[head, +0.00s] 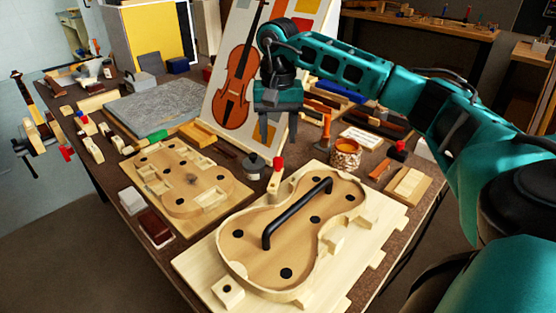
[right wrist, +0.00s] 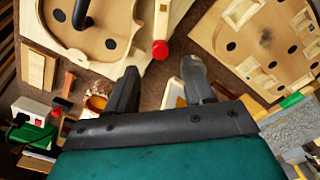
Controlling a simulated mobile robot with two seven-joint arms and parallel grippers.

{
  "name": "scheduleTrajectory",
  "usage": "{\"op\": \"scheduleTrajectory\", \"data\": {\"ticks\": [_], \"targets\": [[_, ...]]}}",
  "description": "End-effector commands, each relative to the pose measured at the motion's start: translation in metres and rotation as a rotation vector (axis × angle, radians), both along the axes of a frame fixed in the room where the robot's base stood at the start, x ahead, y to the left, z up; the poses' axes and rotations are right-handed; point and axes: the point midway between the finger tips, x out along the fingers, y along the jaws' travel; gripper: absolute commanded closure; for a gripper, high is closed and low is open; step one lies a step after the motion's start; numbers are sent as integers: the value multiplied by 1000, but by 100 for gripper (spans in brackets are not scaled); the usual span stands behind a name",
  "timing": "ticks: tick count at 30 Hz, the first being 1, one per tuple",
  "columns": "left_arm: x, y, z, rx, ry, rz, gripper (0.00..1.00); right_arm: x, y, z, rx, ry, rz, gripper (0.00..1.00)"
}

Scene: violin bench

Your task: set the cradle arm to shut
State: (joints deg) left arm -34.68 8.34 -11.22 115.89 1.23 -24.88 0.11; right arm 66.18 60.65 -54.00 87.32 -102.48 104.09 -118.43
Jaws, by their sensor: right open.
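The cradle is a pale wooden board (head: 205,262) holding a violin-shaped body with a black handle (head: 297,212); part of it shows in the right wrist view (right wrist: 58,22). A short wooden arm with a red knob (head: 278,163) sits at the cradle's far edge and points outward, away from the body. I take it for the cradle arm; its red knob (right wrist: 160,50) shows in the right wrist view just beyond the fingertips. My right gripper (head: 277,138) is open and empty, fingers down, above and behind the knob, apart from it. My left gripper is not in view.
A second violin-shaped wooden form (head: 180,180) lies to the left. A dark round pot (head: 253,165) and an amber jar (head: 345,153) stand near the arm. A violin picture board (head: 215,125) stands behind my gripper. Tools and wood blocks crowd the bench.

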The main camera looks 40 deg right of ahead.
Motion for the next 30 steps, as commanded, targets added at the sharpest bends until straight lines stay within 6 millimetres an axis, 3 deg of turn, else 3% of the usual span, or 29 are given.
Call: {"op": "scheduleTrajectory", "data": {"ticks": [1, 6, 12, 24, 30], "targets": [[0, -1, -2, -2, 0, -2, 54, -1, 0, -14, -1, 5, 0, 48], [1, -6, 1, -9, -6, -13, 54, -1, 0, -47, 0, 4, 0, 48], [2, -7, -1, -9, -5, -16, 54, 0, 0, -70, 0, 1, 0, 48], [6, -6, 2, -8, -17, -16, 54, 0, 0, -76, 0, 0, 0, 48], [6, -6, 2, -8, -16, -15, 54, 0, 0, -76, 0, 0, 0, 67]]}}
